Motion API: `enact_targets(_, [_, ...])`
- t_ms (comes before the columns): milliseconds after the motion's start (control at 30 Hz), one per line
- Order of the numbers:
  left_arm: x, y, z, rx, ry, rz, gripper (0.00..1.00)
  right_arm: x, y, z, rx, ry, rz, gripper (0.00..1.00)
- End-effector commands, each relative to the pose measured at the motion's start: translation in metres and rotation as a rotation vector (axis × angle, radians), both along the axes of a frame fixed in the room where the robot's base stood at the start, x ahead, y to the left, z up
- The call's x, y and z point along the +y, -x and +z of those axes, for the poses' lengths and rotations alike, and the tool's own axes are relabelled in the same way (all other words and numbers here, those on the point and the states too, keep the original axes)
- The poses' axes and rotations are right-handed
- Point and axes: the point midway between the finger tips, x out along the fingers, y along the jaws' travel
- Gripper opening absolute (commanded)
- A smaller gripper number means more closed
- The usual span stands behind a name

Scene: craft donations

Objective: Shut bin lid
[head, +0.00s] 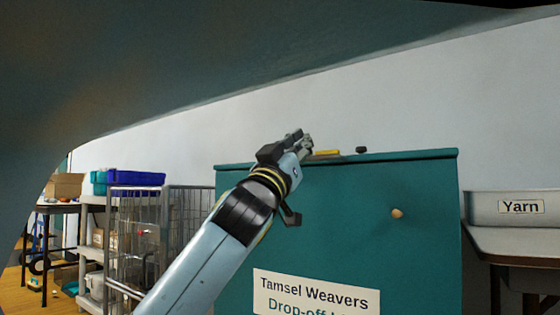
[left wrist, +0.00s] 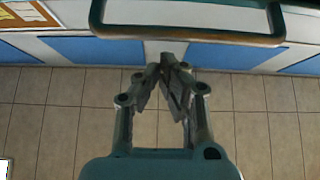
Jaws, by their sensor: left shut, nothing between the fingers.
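A teal bin (head: 340,235) stands in the middle of the head view, with a flat top edge, a round wooden knob and a sign reading "Tamsel Weavers Drop-off". A large dark teal surface (head: 190,60) hangs across the top left, close to the camera; I cannot tell if it is the bin's lid. My left gripper (head: 305,142) appears at the bin's top edge; contact is unclear. In the left wrist view its fingers (left wrist: 172,62) meet at the tips, shut and empty. A teal-edged frame (left wrist: 190,36) crosses above them. My right gripper is out of view.
A yellow piece (head: 325,153) and a small dark piece (head: 361,150) show along the bin's top edge. A wire cage cart (head: 135,235) stands left. A grey tray labelled Yarn (head: 483,208) sits right on a table. Tiled floor shows in the wrist view.

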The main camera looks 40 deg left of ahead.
Motion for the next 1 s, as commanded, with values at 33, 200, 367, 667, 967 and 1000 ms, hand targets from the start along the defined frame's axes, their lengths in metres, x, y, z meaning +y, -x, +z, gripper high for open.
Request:
enact_targets(33, [0.0, 0.001, 0.008, -0.006, 0.0, 0.0, 0.0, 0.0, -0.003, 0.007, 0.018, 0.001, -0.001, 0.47])
enact_targets(200, [0.0, 0.0, 0.022, -0.015, -0.002, -0.004, 0.0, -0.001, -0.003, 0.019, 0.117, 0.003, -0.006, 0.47])
enact_targets(367, [-0.002, 0.017, -0.01, -0.007, -0.008, -0.003, 0.0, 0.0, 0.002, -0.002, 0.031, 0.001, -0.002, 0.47])
enact_targets(667, [-0.004, 0.046, -0.043, -0.008, -0.009, -0.003, 0.0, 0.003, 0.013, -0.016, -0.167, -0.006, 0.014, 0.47])
enact_targets(967, [-0.004, 0.064, -0.058, -0.013, -0.007, -0.003, 0.0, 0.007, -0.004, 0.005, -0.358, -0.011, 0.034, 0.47])
enact_targets(1000, [-0.004, 0.065, -0.059, -0.014, -0.006, -0.004, 0.0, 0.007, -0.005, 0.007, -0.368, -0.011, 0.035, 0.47])
